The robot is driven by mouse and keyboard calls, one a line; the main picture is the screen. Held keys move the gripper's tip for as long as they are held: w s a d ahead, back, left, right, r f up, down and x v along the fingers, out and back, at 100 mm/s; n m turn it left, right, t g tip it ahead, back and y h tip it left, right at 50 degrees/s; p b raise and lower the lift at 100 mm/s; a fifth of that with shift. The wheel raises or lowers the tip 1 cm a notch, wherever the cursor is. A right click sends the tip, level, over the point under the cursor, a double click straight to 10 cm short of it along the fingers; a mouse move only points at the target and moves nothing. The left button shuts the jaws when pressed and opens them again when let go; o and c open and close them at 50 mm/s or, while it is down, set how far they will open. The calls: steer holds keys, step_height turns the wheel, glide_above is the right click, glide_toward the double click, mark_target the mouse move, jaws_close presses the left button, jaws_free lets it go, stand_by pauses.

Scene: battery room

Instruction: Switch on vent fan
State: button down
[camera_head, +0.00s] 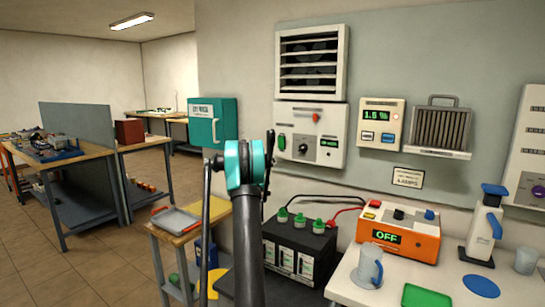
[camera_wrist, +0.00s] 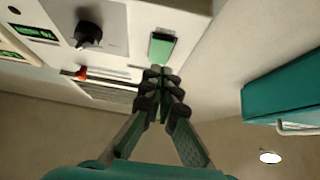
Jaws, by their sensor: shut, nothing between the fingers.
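The vent fan (camera_head: 312,62) is a louvred white box high on the wall. Its white control panel (camera_head: 335,150) sits right below, with a green switch (camera_head: 281,142), a black knob (camera_head: 303,149), a red-tipped lever (camera_head: 315,117) and a small green display too small to read. The wrist view shows the panel tilted, with the green switch (camera_wrist: 162,48), knob (camera_wrist: 88,33), red tip (camera_wrist: 82,73) and display (camera_wrist: 35,30). My gripper (camera_wrist: 160,76) is shut and empty, its fingertips close to the green switch. I cannot tell whether they touch. It also shows in the head view (camera_head: 269,140).
A teal wall cabinet (camera_head: 212,122) hangs left of the panel, near my gripper. A gauge reading 1.5 % (camera_head: 380,124) and a ribbed heater-like unit (camera_head: 440,128) are to the right. Below stand a black battery (camera_head: 300,245) and an orange charger showing OFF (camera_head: 400,232).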

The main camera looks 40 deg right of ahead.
steer(key=s+a+f, duration=0.1)
steer(key=a+f, duration=0.3)
steer(key=f, duration=0.1)
steer(key=shift+s+f, duration=0.35)
